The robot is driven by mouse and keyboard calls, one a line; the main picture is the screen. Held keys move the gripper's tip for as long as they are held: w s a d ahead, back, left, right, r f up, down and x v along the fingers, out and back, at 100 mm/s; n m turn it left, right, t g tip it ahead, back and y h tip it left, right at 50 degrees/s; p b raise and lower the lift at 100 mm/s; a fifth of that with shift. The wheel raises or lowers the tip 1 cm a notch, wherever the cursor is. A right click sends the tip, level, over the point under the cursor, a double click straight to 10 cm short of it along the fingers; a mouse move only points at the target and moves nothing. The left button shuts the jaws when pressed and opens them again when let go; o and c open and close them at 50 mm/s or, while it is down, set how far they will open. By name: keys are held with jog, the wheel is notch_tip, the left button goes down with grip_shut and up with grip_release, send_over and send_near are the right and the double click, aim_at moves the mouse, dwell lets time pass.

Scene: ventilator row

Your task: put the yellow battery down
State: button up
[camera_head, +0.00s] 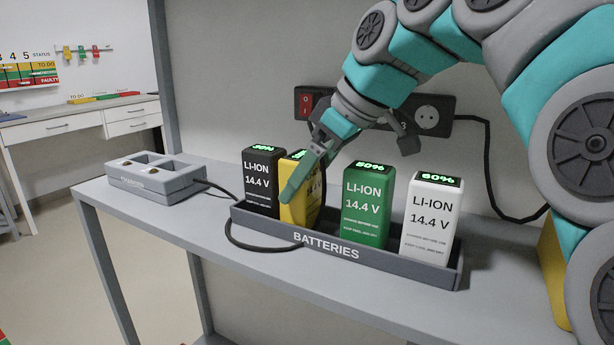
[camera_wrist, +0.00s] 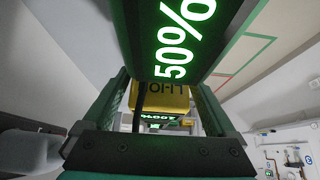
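The yellow battery (camera_head: 287,208) stands in the grey batteries tray (camera_head: 340,252), between the black battery (camera_head: 262,187) and the green battery (camera_head: 367,205). Its top is about level with its neighbours. My gripper (camera_head: 297,183) reaches down from the upper right, with one green finger across the front of the yellow battery; the other finger is mostly hidden. In the wrist view the yellow battery (camera_wrist: 172,97) lies between the two fingers of my gripper (camera_wrist: 160,100). Whether the fingers press on it is not clear. The battery's base is hidden by the tray wall.
The green battery's 50% display (camera_wrist: 178,40) is very close to the wrist camera. A white battery (camera_head: 430,222) stands at the tray's right end. A grey charger (camera_head: 155,178) with empty-looking slots is at left on the shelf. A black cable loops by the tray. A socket strip (camera_head: 433,115) is behind.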

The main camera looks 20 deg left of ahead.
aim_at(393, 175)
jog(key=shift+o, duration=0.4)
jog(key=shift+r, duration=0.25)
jog(key=d+r, duration=0.1)
jog(key=d, duration=0.3)
jog(key=d+r, duration=0.1)
jog(key=d, duration=0.4)
jog(key=s+d+r+p, duration=0.1)
jog(key=d+r, duration=0.1)
jog(key=d, duration=0.2)
jog(key=shift+d, duration=0.3)
jog(key=shift+s+d, duration=0.1)
jog(key=shift+d, duration=0.45)
